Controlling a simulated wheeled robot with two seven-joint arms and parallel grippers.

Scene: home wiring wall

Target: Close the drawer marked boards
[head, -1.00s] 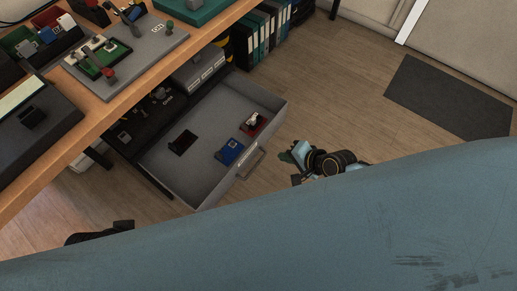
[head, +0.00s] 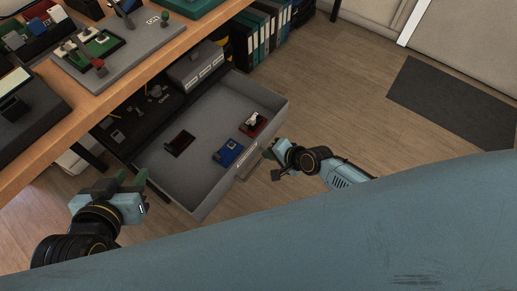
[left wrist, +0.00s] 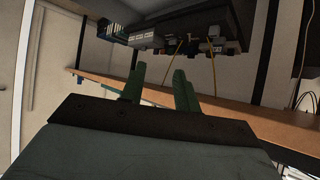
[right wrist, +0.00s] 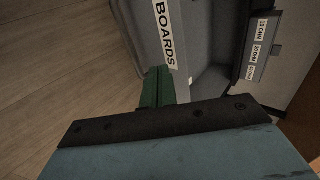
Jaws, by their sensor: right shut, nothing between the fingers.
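The grey drawer (head: 205,115) stands pulled out below the workbench. Its front, with the handle (head: 247,167), faces the open floor. The BOARDS label (right wrist: 166,35) is readable in the right wrist view. A blue board (head: 229,152), a red board (head: 254,124) and a dark board (head: 180,144) lie inside. My right gripper (head: 273,166) is shut and empty, just outside the drawer front near the handle. Its closed green fingers (right wrist: 158,88) show close to the front; contact cannot be told. My left gripper (head: 138,184) is open and empty, left of the drawer, and its spread fingers show in the left wrist view (left wrist: 158,88).
The wooden workbench (head: 115,88) overhangs the drawer's back, with devices on top. A grey labelled box (head: 196,66) and several binders (head: 262,32) stand beyond the drawer. A dark mat (head: 455,100) lies on the floor at right. The floor before the drawer is clear.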

